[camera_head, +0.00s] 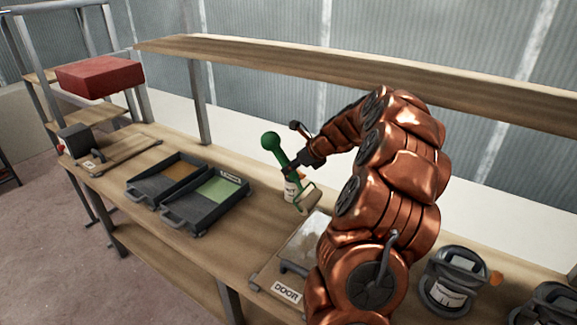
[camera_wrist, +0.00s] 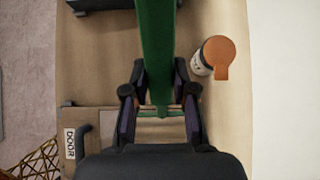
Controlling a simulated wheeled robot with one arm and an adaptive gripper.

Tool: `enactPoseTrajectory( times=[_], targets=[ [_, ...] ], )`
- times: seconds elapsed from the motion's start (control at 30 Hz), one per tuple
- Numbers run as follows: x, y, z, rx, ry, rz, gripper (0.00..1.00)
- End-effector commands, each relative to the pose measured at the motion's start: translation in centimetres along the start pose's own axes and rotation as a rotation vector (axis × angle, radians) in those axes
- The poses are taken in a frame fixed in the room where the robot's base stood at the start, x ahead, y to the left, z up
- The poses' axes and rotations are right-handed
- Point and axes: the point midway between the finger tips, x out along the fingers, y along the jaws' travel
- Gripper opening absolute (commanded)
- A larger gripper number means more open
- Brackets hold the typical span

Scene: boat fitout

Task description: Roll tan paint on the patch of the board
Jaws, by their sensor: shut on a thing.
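My gripper (camera_head: 292,165) is shut on the green handle of a paint roller (camera_head: 277,151), above the bench. The green handle (camera_wrist: 158,45) also runs between the fingers of my gripper (camera_wrist: 157,112) in the wrist view. The pale roller head (camera_head: 308,198) hangs below, clear of the trays; whether it carries paint is unclear. The tan paint tray (camera_head: 150,189) is left of the green paint tray (camera_head: 205,219). A board marked DOOR (camera_head: 264,279), with a pale grey patch (camera_head: 305,240), lies partly behind my arm. The board's label (camera_wrist: 70,143) shows in the wrist view.
A bottle with an orange cap (camera_wrist: 219,54) stands close to the gripper. Another board (camera_head: 117,156), a dark block (camera_head: 76,138) and a raised red box (camera_head: 99,76) are at left. Dark containers (camera_head: 452,280) stand at right. A wooden rail (camera_head: 350,66) runs above the bench.

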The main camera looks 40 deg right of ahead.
Motion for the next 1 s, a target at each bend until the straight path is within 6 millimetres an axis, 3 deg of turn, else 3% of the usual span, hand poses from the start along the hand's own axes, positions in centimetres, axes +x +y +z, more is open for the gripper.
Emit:
enactPoseTrajectory(
  times=[0.7, 1.0],
  targets=[
    [4.6, 0.1, -4.2, 0.0, 0.0, 0.0, 0.0],
    [5.0, 0.1, -4.6, 0.0, 0.001, 0.0, 0.0]
  ],
)
